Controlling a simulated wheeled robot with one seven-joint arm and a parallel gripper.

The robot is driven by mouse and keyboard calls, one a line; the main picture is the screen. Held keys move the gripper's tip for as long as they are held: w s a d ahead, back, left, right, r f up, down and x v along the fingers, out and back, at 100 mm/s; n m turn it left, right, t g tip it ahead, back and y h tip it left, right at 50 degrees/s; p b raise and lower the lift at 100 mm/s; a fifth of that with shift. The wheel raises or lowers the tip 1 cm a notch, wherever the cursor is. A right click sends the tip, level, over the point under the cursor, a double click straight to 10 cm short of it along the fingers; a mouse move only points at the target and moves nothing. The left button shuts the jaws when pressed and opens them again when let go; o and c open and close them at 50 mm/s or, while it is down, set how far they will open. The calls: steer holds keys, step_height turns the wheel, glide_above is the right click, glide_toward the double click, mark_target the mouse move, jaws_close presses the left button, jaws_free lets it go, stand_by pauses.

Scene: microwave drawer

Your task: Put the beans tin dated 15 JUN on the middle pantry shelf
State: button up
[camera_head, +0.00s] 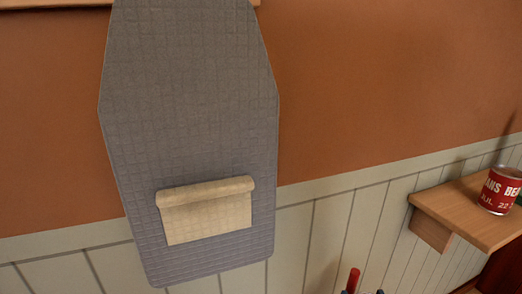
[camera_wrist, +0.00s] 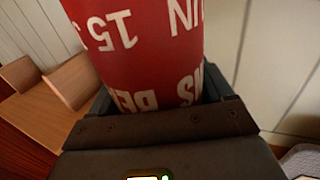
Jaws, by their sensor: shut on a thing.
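A red tin (camera_wrist: 140,50) fills the upper middle of the wrist view. Its white print appears upside down and reads "15", part of "JUN" and part of "BEANS". My gripper (camera_wrist: 158,98) is shut on this tin, with dark jaws on both sides of it. Another red beans tin (camera_head: 500,190), printed "JUL 22", stands upright on a wooden shelf (camera_head: 455,212) at the right edge of the head view. I cannot tell which pantry level this shelf is.
Wooden boards (camera_wrist: 40,112) show at the left of the wrist view. A small red-topped object (camera_head: 353,279) shows at the bottom of the head view. Pale panelling (camera_head: 330,225) lines the lower wall.

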steer(key=a+f, duration=0.1)
steer(key=w+a+f, duration=0.1)
steer(key=shift+a+f+y, duration=0.1)
steer(key=shift+f+y, duration=0.2)
steer(key=shift+f, duration=0.1)
steer(key=shift+s, duration=0.15)
stand_by(0.4)
stand_by(0.5)
steer(key=s+f, duration=0.3)
steer(key=s, duration=0.6)
steer(key=shift+f, duration=0.25)
steer(key=shift+s, duration=0.1)
